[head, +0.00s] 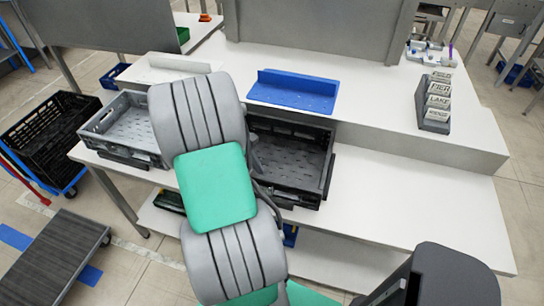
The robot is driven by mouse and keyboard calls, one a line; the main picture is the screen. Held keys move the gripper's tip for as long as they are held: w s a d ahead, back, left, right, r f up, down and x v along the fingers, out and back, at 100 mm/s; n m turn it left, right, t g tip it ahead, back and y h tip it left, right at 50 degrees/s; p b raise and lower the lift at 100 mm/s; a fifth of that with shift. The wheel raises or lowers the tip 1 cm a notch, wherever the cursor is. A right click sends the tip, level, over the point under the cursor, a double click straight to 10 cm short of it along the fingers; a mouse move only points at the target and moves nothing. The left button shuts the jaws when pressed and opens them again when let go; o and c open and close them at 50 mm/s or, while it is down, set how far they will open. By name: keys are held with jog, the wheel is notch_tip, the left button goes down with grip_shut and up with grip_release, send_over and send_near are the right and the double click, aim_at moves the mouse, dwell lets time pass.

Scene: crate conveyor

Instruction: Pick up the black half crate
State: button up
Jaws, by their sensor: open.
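A black, shallow crate (283,172) with a slotted floor sits at the middle of the white workbench, beside a blue angled plate. It appears to be the black half crate. My grey and green arm crosses in front of its left side and hides part of it. A larger black crate (38,127) with openwork walls stands at the far left on a blue-framed cart. My gripper's fingers do not show in the head view. A dark part of my own body is at the bottom right.
A grey crate (98,122) stands on the bench left of my arm. A blue angled plate (296,91) and a sign holder (435,115) are on the raised back surface. The right part of the lower bench (410,205) is clear. A dark flat platform (58,262) is on the floor at lower left.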

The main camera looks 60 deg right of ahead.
aim_at(262, 185)
jog(key=p+x, duration=0.1)
jog(key=x, duration=0.4)
jog(key=shift+s+d+f, duration=0.15)
jog(key=shift+d+f, duration=0.05)
jog(key=shift+c, duration=0.3)
grip_shut()
jog(key=shift+r, duration=0.15)
dwell(0.6)
